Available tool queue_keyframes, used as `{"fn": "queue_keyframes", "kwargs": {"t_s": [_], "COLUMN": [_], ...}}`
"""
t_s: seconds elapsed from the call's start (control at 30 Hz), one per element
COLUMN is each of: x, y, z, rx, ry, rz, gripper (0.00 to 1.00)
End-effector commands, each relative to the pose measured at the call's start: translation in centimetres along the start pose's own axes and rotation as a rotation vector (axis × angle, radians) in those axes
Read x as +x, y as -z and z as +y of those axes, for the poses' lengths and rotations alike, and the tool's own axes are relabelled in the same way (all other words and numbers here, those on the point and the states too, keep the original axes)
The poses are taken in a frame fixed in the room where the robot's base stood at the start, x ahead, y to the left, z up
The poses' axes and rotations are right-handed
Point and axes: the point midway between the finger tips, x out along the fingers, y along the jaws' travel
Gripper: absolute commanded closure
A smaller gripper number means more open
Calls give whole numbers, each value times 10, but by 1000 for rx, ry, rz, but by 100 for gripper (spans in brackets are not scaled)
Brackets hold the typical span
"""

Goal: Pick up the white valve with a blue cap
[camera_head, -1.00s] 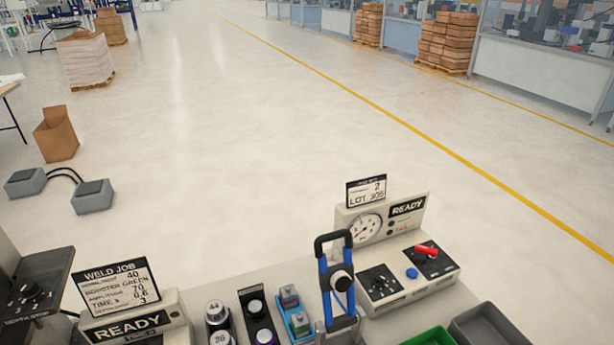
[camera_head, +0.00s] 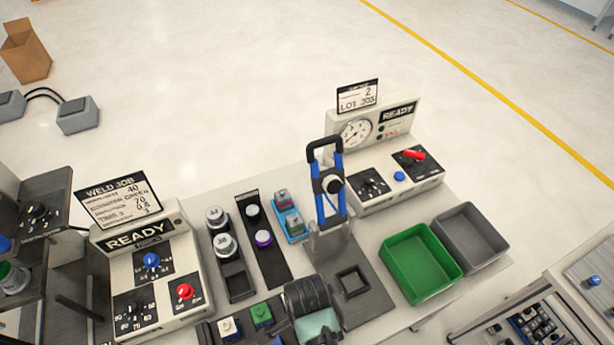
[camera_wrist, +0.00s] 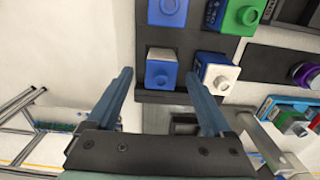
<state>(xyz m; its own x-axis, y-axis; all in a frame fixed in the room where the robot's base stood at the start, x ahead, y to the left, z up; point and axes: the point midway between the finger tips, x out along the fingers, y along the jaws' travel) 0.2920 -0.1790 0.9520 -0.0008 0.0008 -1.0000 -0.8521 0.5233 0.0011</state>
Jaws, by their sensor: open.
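The white valve (camera_wrist: 222,79) shows in the wrist view right of centre, with a white front and blue behind it. It sits in a dark tray (camera_wrist: 190,97), beside a blue valve (camera_wrist: 160,70) and below a green one (camera_wrist: 248,15). In the head view a white-topped block (camera_head: 228,327), seemingly the same valve, stands at the bottom beside a green block (camera_head: 262,315). My gripper (camera_wrist: 158,75) is open and empty; its right fingertip appears close to the white valve's left side. In the head view my wrist hides part of that tray.
A green bin (camera_head: 420,263) and a grey bin (camera_head: 470,238) stand at the right. A weld control box (camera_head: 150,262) is at the left and a gauge panel (camera_head: 375,125) at the back. A blue-and-black upright frame (camera_head: 330,185) rises behind my wrist.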

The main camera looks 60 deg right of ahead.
Motion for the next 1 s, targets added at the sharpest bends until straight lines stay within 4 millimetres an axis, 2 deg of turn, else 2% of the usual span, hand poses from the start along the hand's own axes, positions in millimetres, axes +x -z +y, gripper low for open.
{"fn": "queue_keyframes", "kwargs": {"t_s": [0.2, 0.5, 0.9, 0.97, 1.0], "x": [23, 27, 27, 27, 27], "y": [0, 0, 0, 0, 0], "z": [0, 0, 0, 0, 0], "rx": [-1, -1, -1, -1, -1], "ry": [0, 2, 2, 2, 2], "rz": [0, 1, 0, 0, 0], "gripper": [15, 15, 87, 98, 100]}}
